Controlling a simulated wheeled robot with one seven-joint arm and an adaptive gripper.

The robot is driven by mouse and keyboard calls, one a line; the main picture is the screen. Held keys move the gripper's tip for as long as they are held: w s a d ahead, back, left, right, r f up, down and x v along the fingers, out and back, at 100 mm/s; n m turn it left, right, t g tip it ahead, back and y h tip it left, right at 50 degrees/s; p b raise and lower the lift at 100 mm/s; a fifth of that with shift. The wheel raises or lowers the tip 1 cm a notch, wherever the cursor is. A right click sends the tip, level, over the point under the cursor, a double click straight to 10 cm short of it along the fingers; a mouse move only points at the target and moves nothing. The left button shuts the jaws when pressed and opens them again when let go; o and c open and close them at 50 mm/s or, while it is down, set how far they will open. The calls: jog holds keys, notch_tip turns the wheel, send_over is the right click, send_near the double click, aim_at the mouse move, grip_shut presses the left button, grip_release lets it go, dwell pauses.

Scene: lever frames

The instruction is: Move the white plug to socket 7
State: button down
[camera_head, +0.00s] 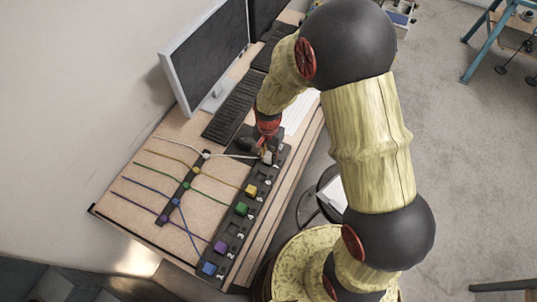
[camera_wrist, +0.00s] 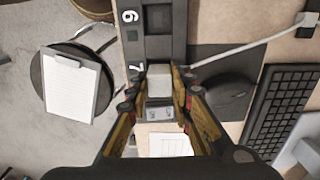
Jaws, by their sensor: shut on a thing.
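The white plug (camera_wrist: 159,84) is between the two fingers of my gripper (camera_wrist: 159,92) in the wrist view. My gripper is shut on it. The plug is over the dark socket strip (camera_wrist: 152,12), level with the printed 7. I cannot tell whether it is seated in socket 7 or held above it, as the plug and fingers cover that socket. In the head view my gripper (camera_head: 265,153) is at the far end of the strip (camera_head: 234,232), and the white plug (camera_head: 268,157) barely shows. The white cable (camera_wrist: 245,40) runs off to the right in the wrist view.
Blue (camera_head: 208,268), purple (camera_head: 220,247), green (camera_head: 241,208) and yellow (camera_head: 251,190) plugs sit along the strip. Their cables pass a narrow dark bar (camera_head: 184,188). A keyboard (camera_head: 234,105), monitor (camera_head: 207,55) and mouse (camera_wrist: 228,88) are close to the far end.

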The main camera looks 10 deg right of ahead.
jog(key=shift+f+b, duration=0.35)
jog(key=shift+f, duration=0.1)
dwell(0.8)
jog(key=c, duration=1.5)
grip_release()
jog(key=shift+c, duration=0.2)
jog(key=shift+o, duration=0.3)
jog(key=o, duration=0.4)
jog(key=shift+r+p, duration=2.35)
jog(key=shift+r, duration=1.2)
